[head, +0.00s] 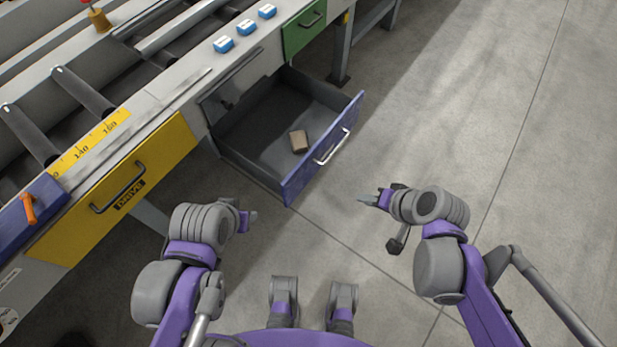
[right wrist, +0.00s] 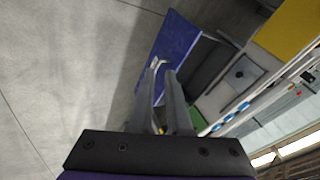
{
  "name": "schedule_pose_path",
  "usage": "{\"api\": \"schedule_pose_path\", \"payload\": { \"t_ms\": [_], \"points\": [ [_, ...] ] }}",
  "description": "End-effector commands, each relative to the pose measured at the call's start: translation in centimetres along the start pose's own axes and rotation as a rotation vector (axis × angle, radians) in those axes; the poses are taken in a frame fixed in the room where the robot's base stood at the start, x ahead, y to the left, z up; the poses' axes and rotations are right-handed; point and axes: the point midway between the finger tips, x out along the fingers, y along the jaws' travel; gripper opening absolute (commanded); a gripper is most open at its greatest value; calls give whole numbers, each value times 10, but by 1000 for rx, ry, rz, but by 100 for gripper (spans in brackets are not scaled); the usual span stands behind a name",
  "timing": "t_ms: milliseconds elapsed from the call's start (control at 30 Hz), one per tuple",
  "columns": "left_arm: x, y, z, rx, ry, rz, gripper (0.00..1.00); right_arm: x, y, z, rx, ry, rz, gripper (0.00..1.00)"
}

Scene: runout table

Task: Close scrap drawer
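The open drawer (head: 298,186) has a blue front with a pale bar handle (head: 331,147) and a dark grey inside. It is pulled far out of the bench, and a small brown block (head: 299,141) lies in it. Its blue front also shows in the right wrist view (right wrist: 172,45). My right gripper (head: 362,198) is in front of and to the right of the drawer front, apart from it. In the right wrist view its two fingers (right wrist: 161,72) have a gap with nothing held. My left gripper (head: 252,215) is left of the drawer's near corner; its fingers are too unclear to judge.
A shut yellow drawer (head: 125,190) marked DRIVE is left of the open one, and a green drawer (head: 303,30) is beyond it. Several small blue blocks (head: 246,27) sit on the bench edge. The grey floor (head: 480,110) on the right is clear.

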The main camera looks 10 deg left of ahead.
Motion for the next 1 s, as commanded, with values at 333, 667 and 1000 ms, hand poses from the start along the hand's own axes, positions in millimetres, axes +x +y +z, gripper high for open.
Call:
{"api": "schedule_pose_path", "payload": {
  "t_ms": [333,667,1000],
  "points": [
    [105,0,44,0,-38,0,45,154,7,-18,307,-58,-413,0],
    [119,0,49,0,-43,0,45,183,-1,-24,359,-67,-501,0],
    [139,0,55,0,-49,0,45,244,-34,-25,357,-68,-500,0]
  ]
}}
